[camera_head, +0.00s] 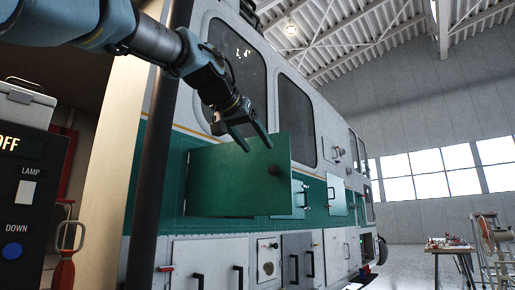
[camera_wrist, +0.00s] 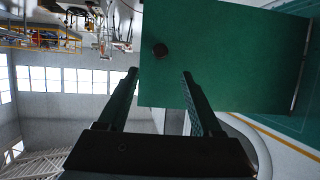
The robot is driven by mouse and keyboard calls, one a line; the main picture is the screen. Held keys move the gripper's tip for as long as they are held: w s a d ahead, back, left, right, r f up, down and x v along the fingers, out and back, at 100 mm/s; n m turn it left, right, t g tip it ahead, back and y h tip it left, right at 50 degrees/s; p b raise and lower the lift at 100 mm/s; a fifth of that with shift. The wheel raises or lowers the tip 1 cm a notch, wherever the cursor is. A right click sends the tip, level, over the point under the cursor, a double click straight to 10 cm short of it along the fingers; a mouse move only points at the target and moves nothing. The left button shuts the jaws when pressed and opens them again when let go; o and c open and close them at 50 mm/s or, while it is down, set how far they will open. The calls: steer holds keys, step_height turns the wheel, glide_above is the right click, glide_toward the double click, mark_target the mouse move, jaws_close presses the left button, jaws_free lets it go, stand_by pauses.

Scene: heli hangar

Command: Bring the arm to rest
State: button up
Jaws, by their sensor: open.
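My gripper (camera_head: 255,138) is open and empty at the end of my raised arm, in the upper left of the head view. Its two fingers point down and to the right, close to the upper edge of an open green panel door (camera_head: 235,180) on the helicopter's side. I cannot tell whether the fingers touch the door. The door has a dark round knob (camera_head: 274,170). In the wrist view the fingers (camera_wrist: 160,75) are spread apart, with the green door (camera_wrist: 225,60) and its knob (camera_wrist: 160,50) beyond them.
The helicopter's side (camera_head: 225,225) has several hatches with handles. A control box (camera_head: 25,190) with an OFF display and a red-handled tool (camera_head: 63,260) stand at the left. A table (camera_head: 450,249) and a fan (camera_head: 487,235) stand at the far right. The floor before them looks clear.

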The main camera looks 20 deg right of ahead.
stand_by(0.4)
steer(key=w+a+f+n+g+y+p, duration=0.1)
steer(key=w+a+f+n+y, duration=0.2)
steer(key=f, duration=0.6)
steer(key=w+a+f+y+p, duration=0.1)
steer(key=w+a+f, duration=0.35)
steer(key=f, duration=0.45)
steer(key=w+a+f+n+g+y+p, duration=0.15)
steer(key=a+f, duration=0.25)
steer(key=f, duration=0.5)
steer(key=s+a+f+n+g+y+p, duration=0.1)
steer(key=s+a+f+n+g+y, duration=0.1)
steer(key=s+a+f, duration=0.4)
steer(key=s+a+f+n+g+y+p, duration=0.2)
steer(key=s+a+f, duration=0.5)
steer(key=a+f, duration=0.5)
step_height(320, 180, down, 6)
steer(key=shift+s+a+r+y, duration=0.1)
steer(key=shift+s+a+y, duration=0.1)
steer(key=shift+a+y, duration=0.2)
steer(key=shift+n, duration=0.25)
